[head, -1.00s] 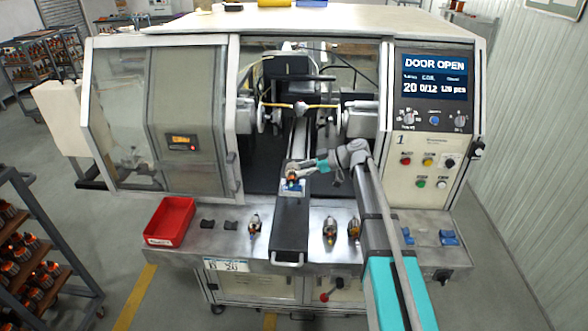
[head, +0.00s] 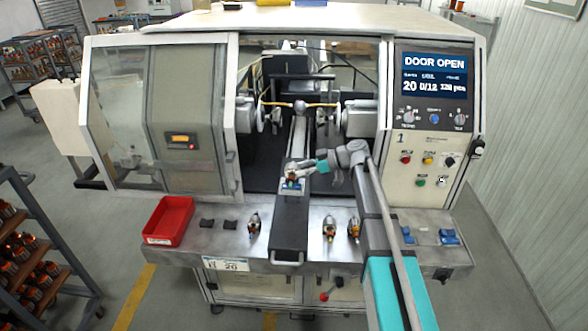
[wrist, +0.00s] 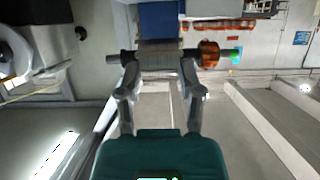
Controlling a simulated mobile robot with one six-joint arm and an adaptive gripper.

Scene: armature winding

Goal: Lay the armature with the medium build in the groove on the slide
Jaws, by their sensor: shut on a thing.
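My gripper (wrist: 160,66) is shut on an armature. In the wrist view the armature (wrist: 208,54) lies crosswise between the fingertips, its grey core gripped and its copper end out to the right. In the head view my gripper (head: 300,168) holds this armature (head: 291,174) at the blue-and-white block (head: 292,187) on the dark slide (head: 291,228). The blue block (wrist: 158,18) also shows behind the core in the wrist view. I cannot tell whether the armature touches the groove. Three other armatures stand on the table: one left of the slide (head: 254,225), two to its right (head: 330,228) (head: 354,229).
A red tray (head: 168,222) sits at the table's left. Two dark holders (head: 219,225) beside it look empty. Blue holders (head: 449,237) stand at the right. The machine's door is open, with winding parts (head: 300,107) behind the slide.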

